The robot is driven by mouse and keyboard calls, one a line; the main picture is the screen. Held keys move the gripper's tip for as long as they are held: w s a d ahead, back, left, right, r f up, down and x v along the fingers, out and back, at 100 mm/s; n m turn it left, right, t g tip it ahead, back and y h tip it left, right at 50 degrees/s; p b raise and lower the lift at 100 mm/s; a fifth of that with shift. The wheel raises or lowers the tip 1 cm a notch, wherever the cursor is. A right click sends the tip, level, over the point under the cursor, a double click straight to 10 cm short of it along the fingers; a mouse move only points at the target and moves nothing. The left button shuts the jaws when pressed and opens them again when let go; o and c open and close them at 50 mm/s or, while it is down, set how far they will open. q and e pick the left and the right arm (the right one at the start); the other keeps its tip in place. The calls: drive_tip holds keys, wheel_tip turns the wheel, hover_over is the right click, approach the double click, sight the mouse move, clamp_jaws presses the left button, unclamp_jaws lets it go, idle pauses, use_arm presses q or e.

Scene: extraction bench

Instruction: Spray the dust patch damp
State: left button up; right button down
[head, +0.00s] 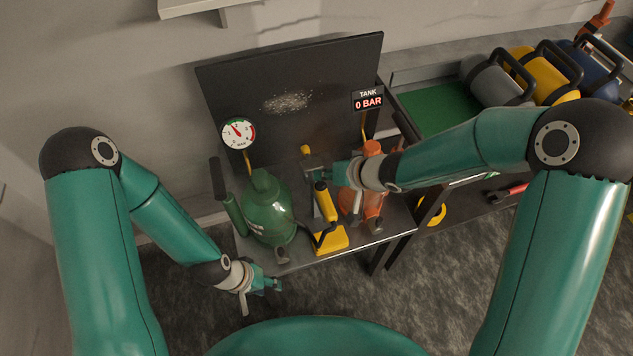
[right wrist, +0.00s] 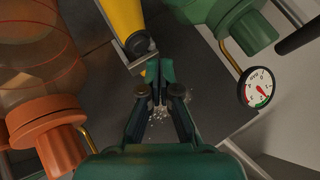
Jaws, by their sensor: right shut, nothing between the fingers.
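The pale dust patch (head: 288,102) lies on the dark upright board at the back of the bench; in the right wrist view specks of it (right wrist: 158,112) show between my fingers. A green tank (head: 266,212) stands on the bench's left. Beside it is a yellow tool (head: 326,203) above a yellow base (head: 331,240). My right gripper (head: 317,172) is shut and empty, close to the yellow tool; its fingertips (right wrist: 160,72) are near that tool's metal end (right wrist: 138,45), and contact is unclear. My left gripper (head: 274,284) hangs low before the bench, its jaw state unclear.
An orange vessel (head: 374,188) stands under my right forearm. A gauge (head: 238,133) and a sign reading TANK 0 BAR (head: 368,99) stand before the board. At right, a shelf holds grey (head: 490,80) and yellow (head: 540,75) containers. Floor in front is clear.

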use_arm(q)
wheel_tip(320, 180, up, 7)
drive_tip(key=p, duration=0.7)
drive_tip(key=shift+c, duration=0.2)
clamp_jaws()
idle(0.4)
idle(1.0)
